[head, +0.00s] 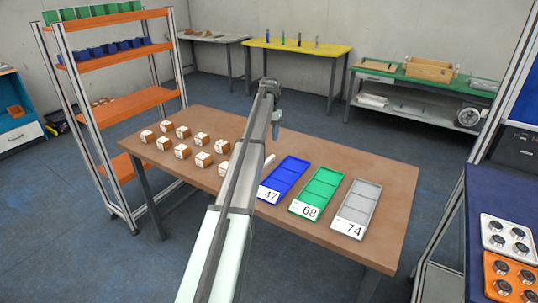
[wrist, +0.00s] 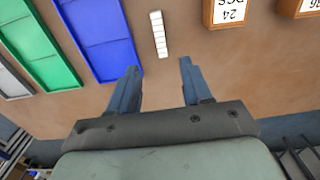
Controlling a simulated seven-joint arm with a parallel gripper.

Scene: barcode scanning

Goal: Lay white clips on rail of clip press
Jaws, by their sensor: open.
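A white segmented strip (wrist: 158,33) lies on the brown table (wrist: 270,75), just beyond my gripper (wrist: 160,68) in the wrist view. I cannot tell whether it is a row of white clips. A pale piece (head: 269,161) beside my arm in the head view may be the same strip. My gripper is open, with its two fingers apart and nothing between them. In the head view the gripper (head: 276,125) points down above the table and is small. I cannot make out a clip press or its rail in either view.
A blue tray (head: 285,178), a green tray (head: 320,190) and a grey tray (head: 358,205) lie right of my arm. Several small brown boxes with white labels (head: 183,151) stand to the left. An orange shelf rack (head: 142,100) stands behind the table's left end.

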